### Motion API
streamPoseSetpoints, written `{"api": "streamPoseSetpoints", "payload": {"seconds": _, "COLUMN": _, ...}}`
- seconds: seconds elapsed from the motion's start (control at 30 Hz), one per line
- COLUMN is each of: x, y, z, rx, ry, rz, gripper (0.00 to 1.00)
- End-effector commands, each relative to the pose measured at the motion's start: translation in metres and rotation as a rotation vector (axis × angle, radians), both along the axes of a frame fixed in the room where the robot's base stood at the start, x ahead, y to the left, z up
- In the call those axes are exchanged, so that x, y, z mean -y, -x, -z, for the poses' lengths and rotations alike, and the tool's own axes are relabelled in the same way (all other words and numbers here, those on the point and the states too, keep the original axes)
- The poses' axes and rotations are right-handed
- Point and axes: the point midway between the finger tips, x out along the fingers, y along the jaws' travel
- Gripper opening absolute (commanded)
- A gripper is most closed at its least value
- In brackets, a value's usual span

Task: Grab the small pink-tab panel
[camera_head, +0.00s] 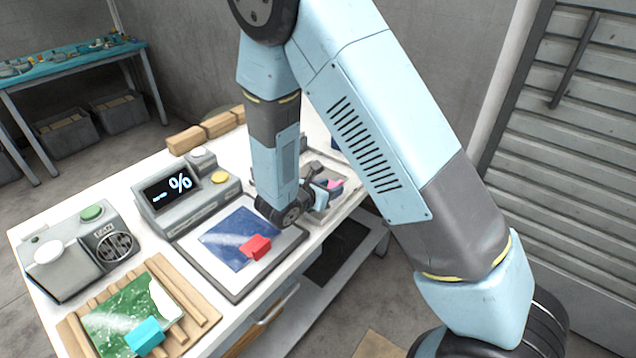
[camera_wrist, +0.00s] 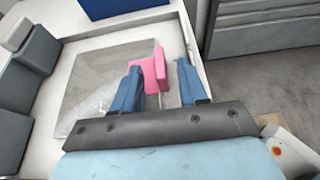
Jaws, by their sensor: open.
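The small panel (camera_wrist: 95,78) is a flat grey, translucent-looking plate with a pink tab (camera_wrist: 154,71) at its right edge. It lies on a light tray surface on the workbench. My gripper (camera_wrist: 160,80) is open in the wrist view, its two blue fingers on either side of the tab; the left finger is close to it, and a gap shows at the right finger. I cannot tell whether either touches. In the head view the pink tab (camera_head: 334,185) shows beside my gripper (camera_head: 322,192), and my arm hides part of the panel.
A blue panel with a red tab (camera_head: 256,247) lies on a framed pad. A green panel with a cyan tab (camera_head: 146,337) lies on a wooden rack (camera_head: 205,305). A display unit (camera_head: 182,195) and a grey machine (camera_head: 70,250) stand on the bench. Wooden blocks (camera_head: 220,124) lie behind.

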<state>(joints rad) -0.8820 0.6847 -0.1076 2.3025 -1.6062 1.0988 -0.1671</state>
Motion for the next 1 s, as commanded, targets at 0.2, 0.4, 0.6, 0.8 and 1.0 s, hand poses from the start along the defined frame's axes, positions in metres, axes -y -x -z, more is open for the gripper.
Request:
{"api": "streamPoseSetpoints", "payload": {"seconds": 0.2, "x": 0.0092, "y": -0.0114, "z": 0.0062, "rx": 0.000, "ry": 0.000, "rz": 0.001, "gripper": 0.43}}
{"api": "streamPoseSetpoints", "payload": {"seconds": 0.4, "x": 0.0097, "y": -0.0116, "z": 0.0064, "rx": 0.000, "ry": 0.000, "rz": 0.001, "gripper": 0.43}}
{"api": "streamPoseSetpoints", "payload": {"seconds": 0.6, "x": 0.0099, "y": -0.0115, "z": 0.0063, "rx": 0.000, "ry": 0.000, "rz": 0.001, "gripper": 0.24}}
{"api": "streamPoseSetpoints", "payload": {"seconds": 0.8, "x": 0.0099, "y": -0.0115, "z": 0.0063, "rx": 0.000, "ry": 0.000, "rz": 0.002, "gripper": 0.05}}
{"api": "streamPoseSetpoints", "payload": {"seconds": 1.0, "x": 0.0100, "y": -0.0115, "z": 0.0063, "rx": 0.000, "ry": 0.000, "rz": 0.002, "gripper": 0.00}}
